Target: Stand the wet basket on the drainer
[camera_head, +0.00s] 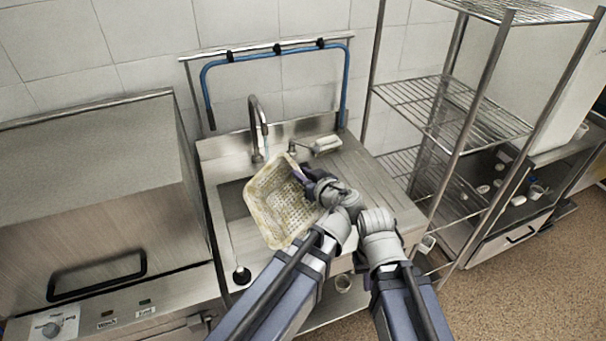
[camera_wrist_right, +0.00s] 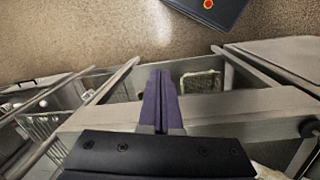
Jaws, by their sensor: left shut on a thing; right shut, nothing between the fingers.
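The perforated basket (camera_head: 263,186), cream-yellow, is over the sink basin in the head view, tilted with its open side facing me. My left gripper (camera_head: 303,179) is shut on the basket at its right side; the fingertips are partly covered by my wrist. The drainer (camera_head: 372,178) is the ribbed steel board to the right of the basin, and its front part is hidden by my arms. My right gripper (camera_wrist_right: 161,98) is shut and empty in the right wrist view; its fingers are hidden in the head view.
A faucet (camera_head: 257,130) stands behind the basin, under a blue pipe (camera_head: 275,55). A wire shelf rack (camera_head: 450,100) stands close on the right. A steel machine with a black handle (camera_head: 97,280) is on the left.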

